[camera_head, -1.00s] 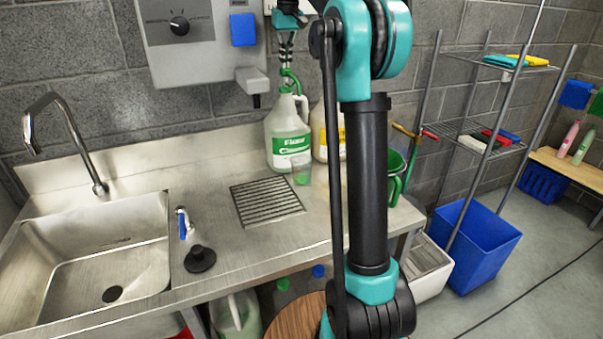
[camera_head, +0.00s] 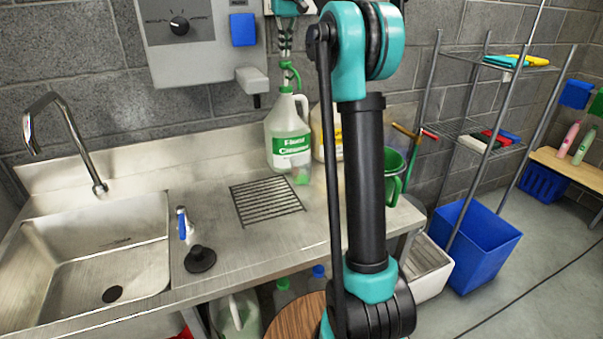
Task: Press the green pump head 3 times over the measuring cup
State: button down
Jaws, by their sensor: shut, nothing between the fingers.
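The green pump head (camera_head: 290,74) stands on a clear jug (camera_head: 288,132) with a green-and-white label at the back of the counter. The measuring cup (camera_head: 301,176) looks like a small clear cup with a green tint, in front of the jug's lower right side. It is small and its contents are unclear. My gripper (camera_head: 286,51) points down, shut and empty, just above the pump head. I cannot tell whether its fingertips touch the pump head.
A second jug (camera_head: 318,136) with a yellow label stands just right, partly hidden by my arm. A grey wall dispenser (camera_head: 252,80) hangs close left of my gripper. A drain grate (camera_head: 266,201) lies in front. A green bucket (camera_head: 394,163) stands at right.

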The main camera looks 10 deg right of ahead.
aim_at(285, 62)
jog(key=shift+f, duration=2.3)
jog(key=shift+r, duration=2.25)
jog(key=shift+f, duration=0.1)
jog(key=shift+f, duration=2.2)
jog(key=shift+r, duration=2.3)
